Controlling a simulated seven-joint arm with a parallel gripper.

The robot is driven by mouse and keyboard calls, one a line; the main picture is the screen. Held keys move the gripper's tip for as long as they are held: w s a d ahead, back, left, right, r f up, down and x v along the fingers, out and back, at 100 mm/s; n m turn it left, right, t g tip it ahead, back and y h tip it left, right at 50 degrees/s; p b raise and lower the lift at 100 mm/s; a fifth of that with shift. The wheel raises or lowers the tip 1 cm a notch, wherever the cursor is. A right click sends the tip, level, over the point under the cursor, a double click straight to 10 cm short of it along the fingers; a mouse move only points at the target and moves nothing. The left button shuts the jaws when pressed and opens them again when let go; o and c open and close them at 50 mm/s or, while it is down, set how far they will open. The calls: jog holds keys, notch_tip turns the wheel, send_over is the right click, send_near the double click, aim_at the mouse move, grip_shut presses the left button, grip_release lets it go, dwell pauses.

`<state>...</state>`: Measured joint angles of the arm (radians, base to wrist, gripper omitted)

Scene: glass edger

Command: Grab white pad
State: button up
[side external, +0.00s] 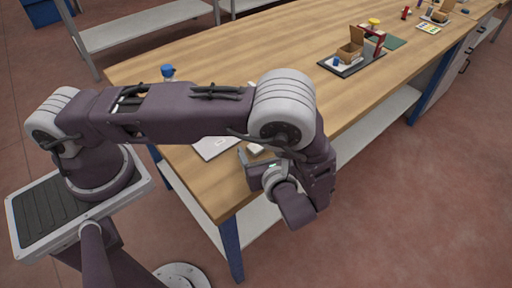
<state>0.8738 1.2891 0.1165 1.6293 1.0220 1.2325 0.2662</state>
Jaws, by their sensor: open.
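A small white block-like thing (256,149), possibly the white pad, shows on the near end of the wooden table, partly hidden behind my gripper and arm. My gripper (250,159) is at the table's near edge, just in front of this white thing in the picture. Its jaws are open and I see nothing held between them. Whether the fingers touch the white thing cannot be told from this view.
A flat light-grey panel (213,148) lies left of the white thing, partly behind my arm. A blue-capped bottle (168,73) stands beyond my arm. The wooden tabletop (240,65) between is mostly clear.

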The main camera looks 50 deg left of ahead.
jog(key=shift+w+a+f, duration=0.1)
jog(key=shift+a+f, duration=0.05)
jog(key=shift+a, duration=0.2)
jog(key=c, duration=1.4)
jog(key=shift+c, duration=0.2)
